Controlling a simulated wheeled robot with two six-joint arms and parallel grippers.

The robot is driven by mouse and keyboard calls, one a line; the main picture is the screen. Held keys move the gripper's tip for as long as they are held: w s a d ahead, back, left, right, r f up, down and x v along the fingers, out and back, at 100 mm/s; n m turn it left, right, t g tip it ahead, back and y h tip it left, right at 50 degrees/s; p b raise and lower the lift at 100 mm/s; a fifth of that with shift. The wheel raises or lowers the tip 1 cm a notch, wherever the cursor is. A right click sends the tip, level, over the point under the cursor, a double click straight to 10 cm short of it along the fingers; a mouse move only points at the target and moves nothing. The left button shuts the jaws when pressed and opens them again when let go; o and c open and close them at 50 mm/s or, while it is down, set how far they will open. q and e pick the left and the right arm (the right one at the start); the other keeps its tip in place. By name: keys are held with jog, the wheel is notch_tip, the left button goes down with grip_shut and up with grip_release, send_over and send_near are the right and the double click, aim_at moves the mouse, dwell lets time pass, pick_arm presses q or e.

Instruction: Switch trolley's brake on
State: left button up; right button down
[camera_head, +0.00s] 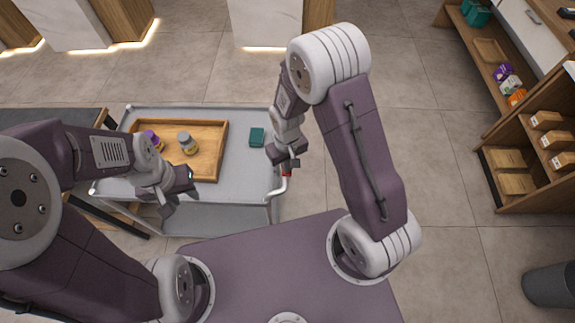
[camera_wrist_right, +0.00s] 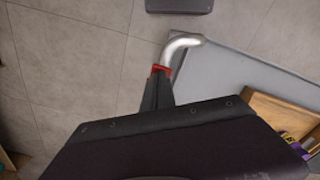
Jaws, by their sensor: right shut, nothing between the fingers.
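The grey trolley (camera_head: 240,181) stands in front of me in the head view. A bent silver lever with a red band (camera_head: 282,186) sticks out at its near right corner; I take it for the brake. It also shows in the wrist view (camera_wrist_right: 184,42). My right gripper (camera_head: 287,164) is shut and empty, right at the red-banded end of the lever. Its dark fingers (camera_wrist_right: 158,88) overlap the red band in the wrist view; I cannot tell whether they touch. My left gripper (camera_head: 184,184) is over the trolley's near left part, its jaw opening unclear.
A wooden tray (camera_head: 222,133) with bottles (camera_head: 187,143) and a teal box (camera_head: 257,137) are on the trolley. A dark-topped table (camera_head: 60,115) stands at the left. Shelves (camera_head: 490,150) stand at the right, with clear floor (camera_head: 440,140) between.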

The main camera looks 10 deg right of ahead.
jog(key=shift+f+b, duration=0.35)
jog(key=shift+f, duration=0.2)
notch_tip(320, 180, up, 7)
jog(key=p, duration=0.6)
jog(key=shift+r+p, duration=0.15)
jog(key=shift+p, duration=0.2)
jog(key=w+d+r+m+t+b, duration=0.2)
jog(key=d+r, duration=0.2)
jog(key=r, duration=0.4)
jog(key=s+d+r+m, duration=0.1)
jog(key=s+d, duration=0.2)
jog(key=s, duration=0.7)
jog(key=shift+s+d+r+g, duration=0.15)
jog(key=shift+r+g, duration=0.15)
jog(key=shift+g, duration=0.1)
